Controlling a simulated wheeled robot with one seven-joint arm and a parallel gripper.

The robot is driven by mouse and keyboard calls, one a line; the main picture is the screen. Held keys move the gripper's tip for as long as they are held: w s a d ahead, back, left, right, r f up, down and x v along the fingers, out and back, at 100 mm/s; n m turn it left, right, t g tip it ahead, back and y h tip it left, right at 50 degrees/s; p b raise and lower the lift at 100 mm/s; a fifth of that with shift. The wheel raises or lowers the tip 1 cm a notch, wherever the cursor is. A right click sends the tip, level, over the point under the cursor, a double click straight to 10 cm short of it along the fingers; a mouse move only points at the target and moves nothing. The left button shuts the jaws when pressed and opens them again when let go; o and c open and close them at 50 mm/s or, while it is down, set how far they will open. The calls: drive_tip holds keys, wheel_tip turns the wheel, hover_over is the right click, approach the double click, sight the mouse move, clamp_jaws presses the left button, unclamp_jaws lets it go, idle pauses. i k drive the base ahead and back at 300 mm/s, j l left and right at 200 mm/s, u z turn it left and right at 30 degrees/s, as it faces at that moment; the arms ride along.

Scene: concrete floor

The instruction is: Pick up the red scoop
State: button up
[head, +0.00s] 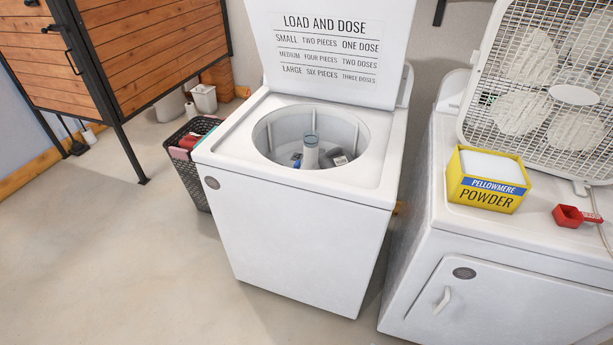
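The red scoop (570,215) lies on the white top of the right-hand machine (465,225), near the right edge of the head view. Its cup is at the left and its short handle points right. It sits just right of the yellow and blue powder box (487,180), a little apart from it. The box is open at the top and filled with white powder. My gripper is not in view.
A box fan (545,85) stands behind the scoop, and a thin cord runs down to its right. The open washer (300,235) at the centre has its lid up and clothes inside. A dark laundry basket (190,172) and wooden cabinet (140,45) are left. Floor (130,260) at front left is clear.

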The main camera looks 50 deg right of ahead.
sight(578, 218)
drive_tip(key=z, duration=2.35)
drive_tip(key=j+u, duration=0.55)
